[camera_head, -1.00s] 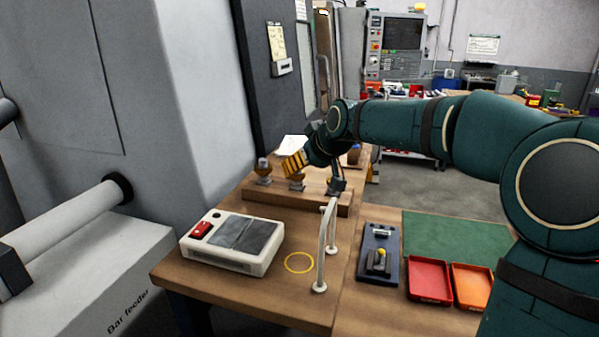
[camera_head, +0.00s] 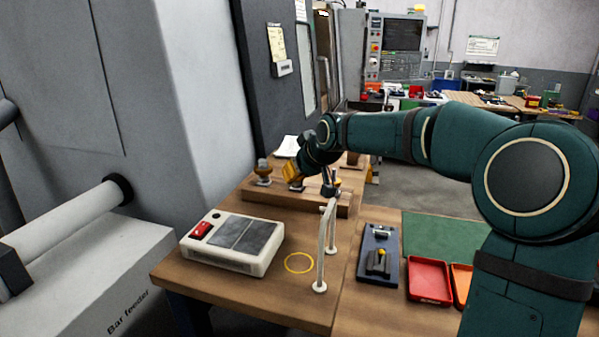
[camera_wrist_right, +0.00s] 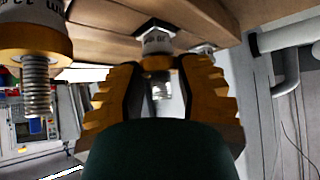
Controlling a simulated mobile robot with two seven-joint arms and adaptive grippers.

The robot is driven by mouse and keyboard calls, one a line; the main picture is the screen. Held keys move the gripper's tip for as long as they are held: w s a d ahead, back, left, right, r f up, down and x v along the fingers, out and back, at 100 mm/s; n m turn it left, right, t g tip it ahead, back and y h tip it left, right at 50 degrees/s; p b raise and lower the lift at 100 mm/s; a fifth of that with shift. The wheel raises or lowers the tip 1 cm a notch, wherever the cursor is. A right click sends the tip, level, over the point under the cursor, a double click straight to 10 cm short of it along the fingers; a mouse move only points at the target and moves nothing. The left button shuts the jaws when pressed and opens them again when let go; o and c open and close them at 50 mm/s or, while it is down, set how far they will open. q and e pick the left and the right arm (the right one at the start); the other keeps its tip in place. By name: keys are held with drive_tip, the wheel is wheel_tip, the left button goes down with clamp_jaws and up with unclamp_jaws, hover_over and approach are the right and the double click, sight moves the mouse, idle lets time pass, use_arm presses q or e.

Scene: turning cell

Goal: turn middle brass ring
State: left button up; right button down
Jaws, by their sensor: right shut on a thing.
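A wooden block (camera_head: 277,203) on the bench carries a row of small posts with brass rings. The left ring (camera_head: 263,171) stands clear of my arm. My right gripper (camera_head: 292,174) reaches over the middle post from behind and hides most of it. In the right wrist view, my right gripper (camera_wrist_right: 158,66) has its two ridged yellow fingers on either side of the middle brass ring (camera_wrist_right: 157,63) and is shut on it. A neighbouring brass ring (camera_wrist_right: 35,50) with a spring shows at the upper left there. My left gripper is not in view.
A white rail (camera_head: 323,245) stands upright before the block. A white box with a red switch (camera_head: 232,243) sits at the front left. A grey machine wall rises at the left.

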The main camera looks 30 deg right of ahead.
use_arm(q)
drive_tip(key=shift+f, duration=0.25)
use_arm(e)
drive_tip(key=shift+a, duration=0.1)
drive_tip(key=shift+w+a+f+m+h+b, duration=0.1)
drive_tip(key=shift+m+h+b, duration=0.6)
drive_tip(key=shift+m+b, duration=0.25)
drive_tip(key=m+g+h+b, duration=0.1)
drive_tip(key=m+h+b, duration=0.1)
drive_tip(key=b, duration=0.3)
drive_tip(key=shift+a+m+h, duration=0.15)
drive_tip(key=shift+m+h, duration=0.15)
drive_tip(key=shift+m, duration=0.35)
drive_tip(key=shift+w+m+b, duration=0.1)
drive_tip(key=shift+m+b, duration=0.2)
drive_tip(key=shift+b, duration=0.05)
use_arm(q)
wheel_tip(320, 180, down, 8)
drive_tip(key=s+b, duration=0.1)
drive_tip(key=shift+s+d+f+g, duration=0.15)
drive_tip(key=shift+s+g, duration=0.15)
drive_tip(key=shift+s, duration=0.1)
use_arm(e)
drive_tip(key=shift+m+g+h, duration=0.5)
drive_tip(key=shift+m+h, duration=0.3)
drive_tip(key=shift+m, duration=0.1)
drive_tip(key=shift+r, duration=0.2)
